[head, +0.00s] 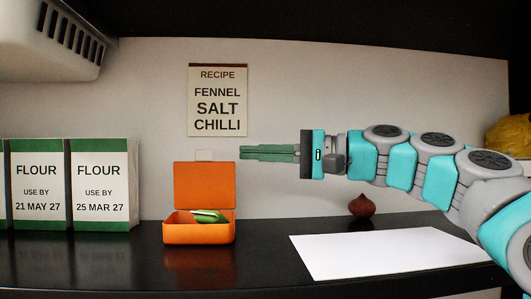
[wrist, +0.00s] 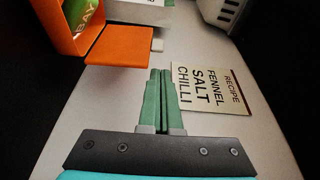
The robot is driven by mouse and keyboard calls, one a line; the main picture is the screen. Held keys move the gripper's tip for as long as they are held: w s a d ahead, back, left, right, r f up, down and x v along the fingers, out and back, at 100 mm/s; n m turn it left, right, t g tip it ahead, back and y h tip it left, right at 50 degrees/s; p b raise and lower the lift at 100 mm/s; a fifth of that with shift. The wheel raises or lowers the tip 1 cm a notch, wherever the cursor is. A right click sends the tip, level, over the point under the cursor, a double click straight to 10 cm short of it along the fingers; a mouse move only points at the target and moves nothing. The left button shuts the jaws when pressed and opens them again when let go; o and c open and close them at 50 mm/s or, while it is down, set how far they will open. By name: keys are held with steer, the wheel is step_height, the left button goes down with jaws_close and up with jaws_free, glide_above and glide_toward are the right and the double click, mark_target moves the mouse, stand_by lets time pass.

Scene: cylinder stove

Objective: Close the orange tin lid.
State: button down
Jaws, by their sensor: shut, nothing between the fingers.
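The orange tin (head: 198,234) stands on the dark counter, left of centre in the head view. Its lid (head: 205,185) is open and stands upright at the back. A green and white item (head: 209,216) lies inside and pokes a little above the rim. My gripper (head: 241,152) is shut and empty, with its green fingers pointing left, above and to the right of the lid's top edge. In the wrist view the fingers (wrist: 160,72) lie together, and the lid (wrist: 119,46) and tin (wrist: 68,22) show at the upper left, apart from them.
Flour boxes (head: 100,185) stand on the left of the counter. A recipe card (head: 217,100) is on the back wall above the tin. A white sheet (head: 385,253) and a brown bulb-shaped object (head: 362,205) lie to the right. A pale vented unit (head: 60,38) hangs at the upper left.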

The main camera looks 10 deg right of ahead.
glide_above(204, 180)
steer(key=w+d, duration=0.1)
steer(key=d, duration=0.2)
steer(key=shift+d, duration=0.1)
steer(key=shift+s, duration=0.1)
